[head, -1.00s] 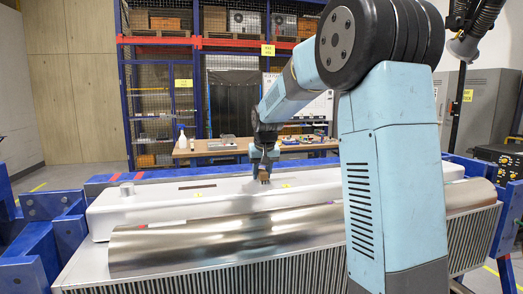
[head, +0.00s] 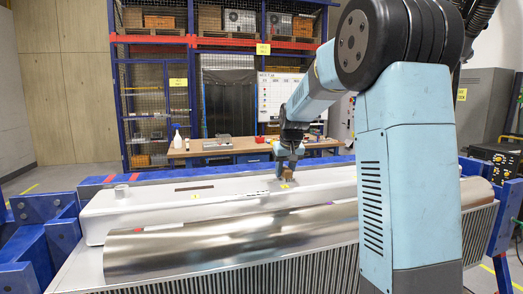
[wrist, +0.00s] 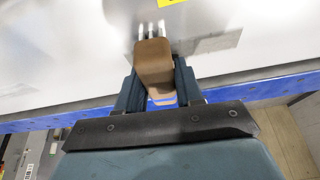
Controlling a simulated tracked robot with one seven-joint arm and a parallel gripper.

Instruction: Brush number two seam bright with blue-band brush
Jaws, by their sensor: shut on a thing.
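My gripper (head: 288,168) is shut on a brown-handled brush (wrist: 153,62). In the wrist view its pale bristle tufts point away from me, over the white casing. I cannot tell its band colour for sure. The white casing (head: 130,207) lies lengthwise behind a shiny metal cylinder. It carries a yellow tag (head: 195,196) at left, near a dark strip (head: 194,187), and another yellow tag (head: 284,186) just below the brush. In the wrist view a dull grey patch (wrist: 215,42) lies right of the bristles. Tag numbers are too small to read; bristle contact is unclear.
The shiny cylinder (head: 190,247) lies in front of the casing, above a ribbed panel (head: 300,270). Blue frame parts (head: 50,235) stand at left and run behind the casing. A wooden workbench (head: 225,149) and a blue rack stand farther back.

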